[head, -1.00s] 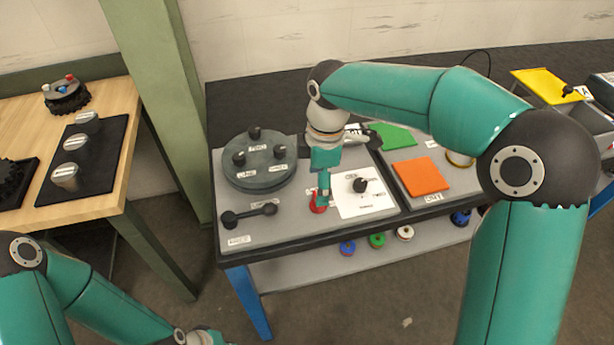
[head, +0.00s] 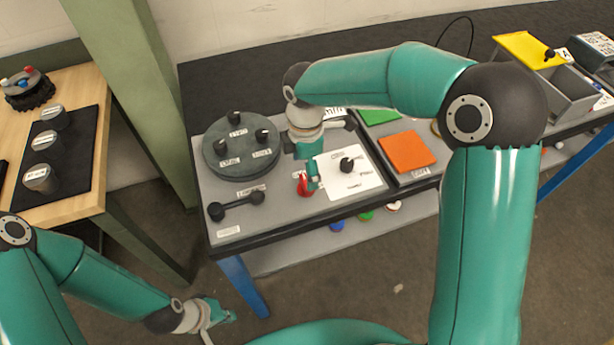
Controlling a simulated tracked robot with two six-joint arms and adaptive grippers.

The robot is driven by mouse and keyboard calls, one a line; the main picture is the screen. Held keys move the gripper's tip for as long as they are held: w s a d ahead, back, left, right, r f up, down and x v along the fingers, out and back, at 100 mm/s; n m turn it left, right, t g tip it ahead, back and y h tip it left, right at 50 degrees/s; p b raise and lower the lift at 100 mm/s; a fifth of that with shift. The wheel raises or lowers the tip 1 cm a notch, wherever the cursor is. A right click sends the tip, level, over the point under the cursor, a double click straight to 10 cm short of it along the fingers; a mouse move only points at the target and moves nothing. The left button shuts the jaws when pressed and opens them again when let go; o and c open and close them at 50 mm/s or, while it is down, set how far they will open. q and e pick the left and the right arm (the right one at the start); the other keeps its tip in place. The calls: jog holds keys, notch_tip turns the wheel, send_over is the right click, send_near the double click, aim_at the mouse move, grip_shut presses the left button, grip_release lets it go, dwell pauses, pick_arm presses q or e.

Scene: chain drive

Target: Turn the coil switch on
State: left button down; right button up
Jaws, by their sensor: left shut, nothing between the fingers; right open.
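A white plate (head: 352,185) with a black knob (head: 346,165) lies on the grey table top; its labels are too small to read. A red part (head: 304,186) stands at the plate's left edge. I cannot tell from the labels which of these is the coil switch. My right gripper (head: 312,184) is open and points down right at the red part, partly covering it. I cannot tell whether they touch. My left gripper (head: 225,315) is shut and empty, low in front of the table, away from the switch area.
A round grey unit with several black knobs (head: 240,152) stands left of the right gripper. An orange plate (head: 406,151) and a green plate (head: 380,116) lie to the right. A wooden table (head: 80,205) stands at far left.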

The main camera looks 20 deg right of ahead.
jog(key=shift+f, duration=2.4)
